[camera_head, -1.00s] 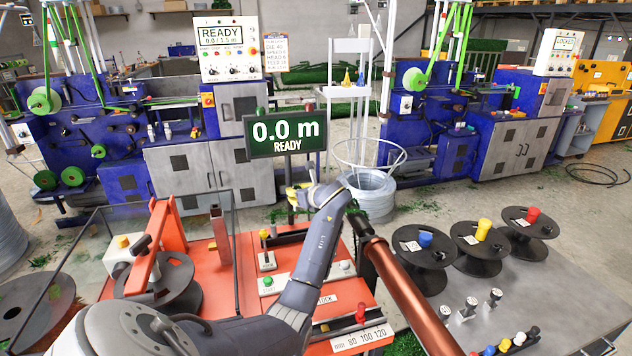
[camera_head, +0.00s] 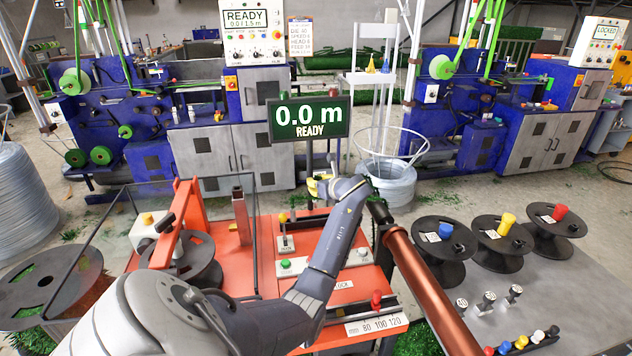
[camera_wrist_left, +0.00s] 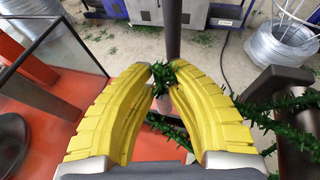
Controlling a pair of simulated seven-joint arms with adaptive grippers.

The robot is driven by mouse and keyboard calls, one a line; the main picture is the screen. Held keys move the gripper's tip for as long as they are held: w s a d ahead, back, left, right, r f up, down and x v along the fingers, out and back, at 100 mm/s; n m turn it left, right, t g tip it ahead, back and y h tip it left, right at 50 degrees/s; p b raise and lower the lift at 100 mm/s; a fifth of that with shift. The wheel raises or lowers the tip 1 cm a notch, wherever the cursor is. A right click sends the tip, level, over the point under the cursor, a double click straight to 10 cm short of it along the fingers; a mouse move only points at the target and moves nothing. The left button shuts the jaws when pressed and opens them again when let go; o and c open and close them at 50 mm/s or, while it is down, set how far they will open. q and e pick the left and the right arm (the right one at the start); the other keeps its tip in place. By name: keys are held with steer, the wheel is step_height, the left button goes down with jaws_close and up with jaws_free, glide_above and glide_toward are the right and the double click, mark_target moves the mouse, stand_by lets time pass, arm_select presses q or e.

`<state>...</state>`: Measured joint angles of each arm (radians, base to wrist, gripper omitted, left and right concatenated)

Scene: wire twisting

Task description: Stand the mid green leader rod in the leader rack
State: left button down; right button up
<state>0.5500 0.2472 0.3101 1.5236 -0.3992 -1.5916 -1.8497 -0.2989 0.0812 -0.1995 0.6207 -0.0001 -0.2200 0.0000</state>
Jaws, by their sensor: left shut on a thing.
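My left gripper (camera_head: 322,187) reaches over the orange machine bed, below the display. In the left wrist view its two yellow fingers (camera_wrist_left: 160,72) converge on a bristly dark green strand (camera_wrist_left: 160,74), with bristles showing at and between the tips. The strand also runs below the fingers and off to the right, to a dark roller. I cannot make out a mid green leader rod or a leader rack for certain in either view. My right gripper is not in view.
A copper-coloured tube (camera_head: 425,280) slants along the right of the orange bed (camera_head: 215,262). Black spools (camera_head: 445,250) with coloured knobs stand on the grey table (camera_head: 590,285). A display (camera_head: 309,118) reads 0.0 m READY. A clear guard stands at left.

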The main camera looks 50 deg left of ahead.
mark_target(317, 202)
arm_select(q)
steer(key=shift+f, duration=3.45)
steer(key=shift+f, duration=0.5)
steer(key=c, duration=1.3)
jaws_free()
